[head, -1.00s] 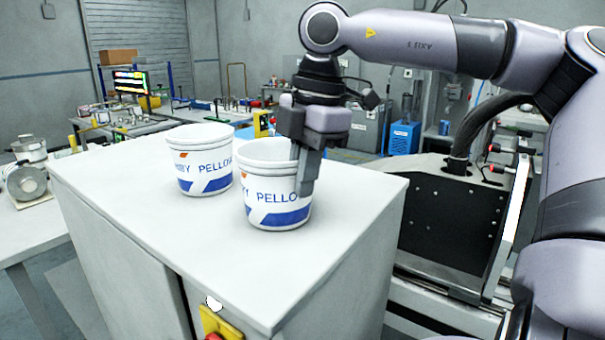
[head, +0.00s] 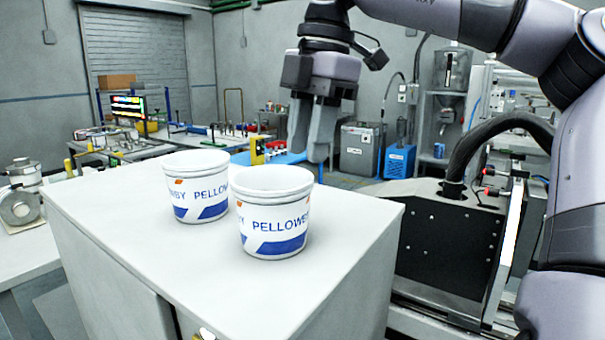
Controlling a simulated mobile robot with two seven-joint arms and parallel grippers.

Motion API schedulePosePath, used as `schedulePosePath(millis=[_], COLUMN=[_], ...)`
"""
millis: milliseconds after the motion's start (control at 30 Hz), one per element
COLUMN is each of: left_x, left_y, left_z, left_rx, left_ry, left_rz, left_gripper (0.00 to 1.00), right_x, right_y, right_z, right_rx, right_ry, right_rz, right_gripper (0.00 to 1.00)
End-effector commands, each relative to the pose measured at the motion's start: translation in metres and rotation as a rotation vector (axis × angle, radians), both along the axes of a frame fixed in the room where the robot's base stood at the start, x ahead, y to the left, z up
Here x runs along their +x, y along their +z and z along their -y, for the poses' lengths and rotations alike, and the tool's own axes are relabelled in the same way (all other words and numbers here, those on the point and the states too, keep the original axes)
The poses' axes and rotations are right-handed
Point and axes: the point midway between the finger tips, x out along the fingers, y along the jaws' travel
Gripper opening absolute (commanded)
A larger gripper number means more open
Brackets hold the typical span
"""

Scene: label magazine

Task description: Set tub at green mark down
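Two white tubs with blue lettering and a blue band stand upright on the white cabinet top. The nearer tub (head: 272,224) is at the middle of the top, and the other tub (head: 197,194) is just behind it to the left. Their outlines overlap slightly, so I cannot tell whether they touch. My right gripper (head: 308,150) is raised above and behind the nearer tub, pointing down, clear of it. Its fingers are apart with nothing between them. No green mark shows. My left gripper is not in view.
The white cabinet top (head: 170,260) is bare in front and to the right of the tubs. A dark machine panel (head: 450,245) stands right of the cabinet. A motor-like device (head: 20,205) sits on the left table. Workbenches are farther back.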

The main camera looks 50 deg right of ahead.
Motion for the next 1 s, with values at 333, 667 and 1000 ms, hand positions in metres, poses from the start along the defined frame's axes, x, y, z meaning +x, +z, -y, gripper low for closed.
schedulePosePath(millis=[333,667,1000], left_x=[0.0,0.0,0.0], left_y=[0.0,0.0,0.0], left_z=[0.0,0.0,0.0], left_rx=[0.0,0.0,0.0], left_ry=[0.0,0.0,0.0], left_rz=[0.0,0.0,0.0], left_gripper=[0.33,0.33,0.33], right_x=[-0.003,-0.003,-0.003], right_y=[0.025,0.025,0.024], right_z=[0.003,0.003,0.003], right_rx=[0.0,0.0,0.0], right_ry=[0.0,0.001,0.001], right_rz=[0.0,-0.001,-0.001], right_gripper=[0.33,0.33,0.33])
